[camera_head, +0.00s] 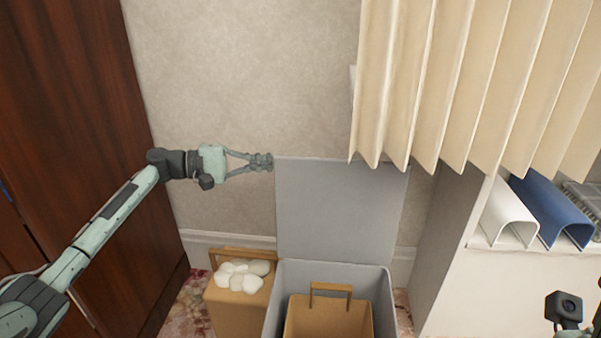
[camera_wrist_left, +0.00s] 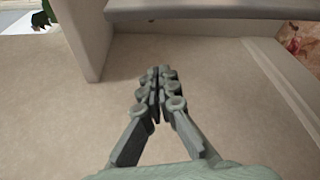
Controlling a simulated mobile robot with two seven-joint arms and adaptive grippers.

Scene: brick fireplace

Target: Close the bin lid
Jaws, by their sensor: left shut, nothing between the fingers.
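The grey bin (camera_head: 385,300) stands on the floor at the bottom centre of the head view. Its flat grey lid (camera_head: 340,205) stands upright, open, at the bin's back by the wall. My left gripper (camera_head: 268,161) is shut and empty at the lid's upper left corner. I cannot tell whether it touches the lid. In the left wrist view the shut fingers (camera_wrist_left: 157,85) point at a grey panel, likely the lid (camera_wrist_left: 215,10), seen nearly edge-on. My right gripper's fingers are not in view; only part of my right wrist shows at the lower right.
A tan box (camera_head: 318,318) with a handle sits inside the bin. Another tan box (camera_head: 226,310) holding white lumps stands left of it. Pleated cream curtains (camera_head: 440,80) hang at the right, above a shelf with white and blue curved items. A dark wooden cabinet (camera_head: 75,130) stands left.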

